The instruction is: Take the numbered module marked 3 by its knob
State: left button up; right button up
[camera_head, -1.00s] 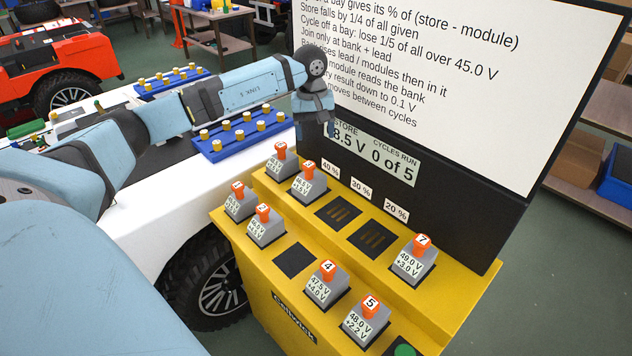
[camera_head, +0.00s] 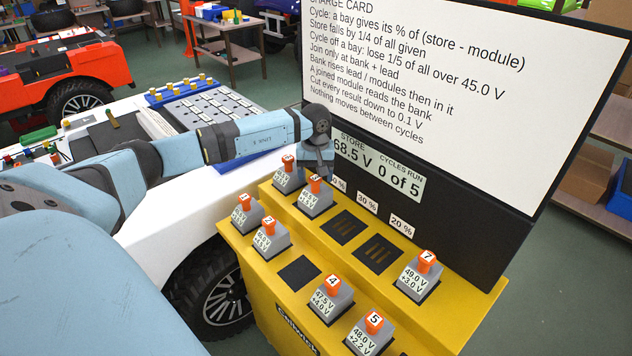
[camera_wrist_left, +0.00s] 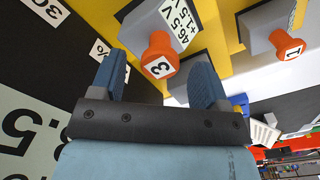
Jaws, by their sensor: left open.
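The module marked 3 (camera_wrist_left: 178,22) is grey with an orange knob (camera_wrist_left: 159,58), and its label reads 46.5 V, +1.5 V. In the head view it appears to be the module (camera_head: 314,201) in the back row beside the partly hidden percent label. My left gripper (camera_wrist_left: 160,78) is open, with one blue finger on each side of the knob's line and the knob near the fingertips. I cannot tell whether the knob is fully between them. In the head view my left gripper (camera_head: 317,170) hangs just above and behind this knob. My right gripper is not in view.
The yellow cart (camera_head: 262,285) carries several other knobbed modules and empty dark bays (camera_head: 343,226). The black panel (camera_head: 440,215) with its display rises close behind the gripper.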

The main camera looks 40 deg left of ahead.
pick_arm(q)
notch_tip(320, 180, down, 2)
jog(key=shift+f, duration=0.1)
grip_shut()
jog(key=shift+w+r, duration=0.1)
jog(key=shift+r, duration=0.1)
